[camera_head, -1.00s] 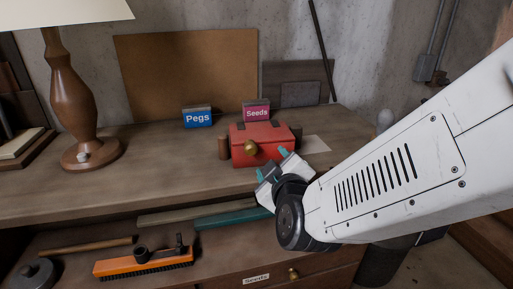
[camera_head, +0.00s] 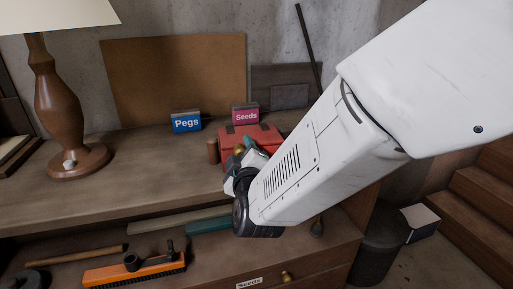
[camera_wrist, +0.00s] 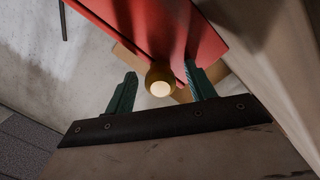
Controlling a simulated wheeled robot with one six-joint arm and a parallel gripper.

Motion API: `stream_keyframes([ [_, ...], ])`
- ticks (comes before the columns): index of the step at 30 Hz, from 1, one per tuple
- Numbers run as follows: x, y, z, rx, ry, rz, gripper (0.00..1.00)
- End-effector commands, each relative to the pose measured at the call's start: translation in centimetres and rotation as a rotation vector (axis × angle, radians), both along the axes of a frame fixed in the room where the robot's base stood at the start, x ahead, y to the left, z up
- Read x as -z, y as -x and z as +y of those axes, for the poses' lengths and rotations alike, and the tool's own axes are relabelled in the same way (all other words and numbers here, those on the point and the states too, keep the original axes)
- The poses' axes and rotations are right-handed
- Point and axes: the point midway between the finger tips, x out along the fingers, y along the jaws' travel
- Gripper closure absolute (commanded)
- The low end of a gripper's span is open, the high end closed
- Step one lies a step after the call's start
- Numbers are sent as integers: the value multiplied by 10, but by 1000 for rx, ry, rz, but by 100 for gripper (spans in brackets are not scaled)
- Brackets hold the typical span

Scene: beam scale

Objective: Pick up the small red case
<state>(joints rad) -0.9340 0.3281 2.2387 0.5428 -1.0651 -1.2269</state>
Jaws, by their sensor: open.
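The small red case (camera_head: 265,134) stands on the bench, right of centre in the head view. It has a round brass knob (camera_head: 239,149) on its front. My gripper (camera_head: 250,146) is in front of the case and hides much of its front face. In the wrist view, the red case (camera_wrist: 160,25) fills the upper middle. Its knob (camera_wrist: 159,80) appears between the two teal fingers of my gripper (camera_wrist: 160,72). The fingers are apart, and nothing is clamped between them. I cannot tell whether they touch the case.
A brown cylinder (camera_head: 212,151) stands just left of the case. Blue Pegs (camera_head: 187,122) and pink Seeds (camera_head: 246,114) boxes stand behind. A lamp (camera_head: 62,110) is at the left, with clear bench between. An orange brush (camera_head: 135,268) lies below.

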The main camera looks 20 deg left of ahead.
Motion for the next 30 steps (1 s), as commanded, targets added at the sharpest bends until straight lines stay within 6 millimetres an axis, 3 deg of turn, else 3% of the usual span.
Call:
stream_keyframes([
  [4, 0, 0, 0, -1, 0, 1, 45],
  [5, 0, 0, 0, -1, 0, 1, 51],
  [10, 0, 0, 0, -1, 0, 1, 98],
  [11, 0, 0, 0, -1, 0, 1, 100],
  [22, -4, 0, -1, 1, -2, -2, 100],
  [30, -24, -3, -6, 8, -4, -3, 100],
])
